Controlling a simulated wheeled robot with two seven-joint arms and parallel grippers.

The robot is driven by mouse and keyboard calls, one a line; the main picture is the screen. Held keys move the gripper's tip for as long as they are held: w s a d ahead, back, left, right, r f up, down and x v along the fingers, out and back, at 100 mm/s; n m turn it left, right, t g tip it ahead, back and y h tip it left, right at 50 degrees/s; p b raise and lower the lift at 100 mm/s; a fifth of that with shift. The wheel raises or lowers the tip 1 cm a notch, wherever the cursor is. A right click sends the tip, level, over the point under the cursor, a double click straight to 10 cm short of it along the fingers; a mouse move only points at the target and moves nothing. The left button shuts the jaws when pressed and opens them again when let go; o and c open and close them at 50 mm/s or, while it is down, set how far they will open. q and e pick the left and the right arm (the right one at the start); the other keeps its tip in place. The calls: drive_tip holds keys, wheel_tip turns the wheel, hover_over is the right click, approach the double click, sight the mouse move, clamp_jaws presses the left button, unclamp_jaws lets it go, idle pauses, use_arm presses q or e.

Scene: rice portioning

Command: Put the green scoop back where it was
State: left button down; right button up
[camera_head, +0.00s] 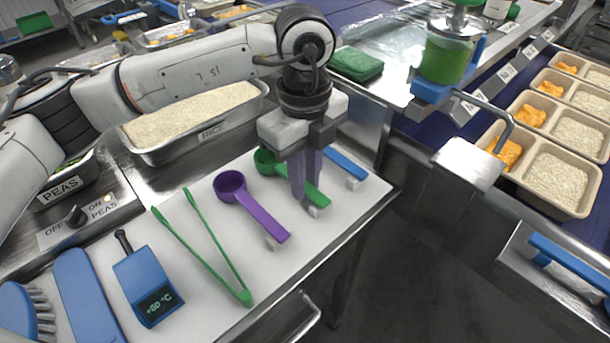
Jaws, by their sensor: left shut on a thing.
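The green scoop (266,161) lies at the white board (205,267), its bowl to the left and its handle running toward the board's front right edge. It sits between the purple scoop (240,196) and a blue handle (346,164). My left gripper (307,196) points down from above and is shut on the green scoop's handle. The fingers cover the middle of the handle. I cannot tell whether the scoop touches the board. My right gripper is not in view.
Green tongs (205,245), a blue thermometer (148,284) and a blue brush (22,310) lie to the left on the board. A rice pan (190,125) stands behind. Filled trays (556,165) sit on the conveyor at right. A green cloth (356,64) lies beyond the arm.

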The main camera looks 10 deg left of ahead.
use_arm(q)
drive_tip(key=c, duration=1.7)
unclamp_jaws()
drive_tip(key=shift+o, duration=0.2)
drive_tip(key=shift+r, duration=0.1)
wheel_tip(320, 180, up, 12)
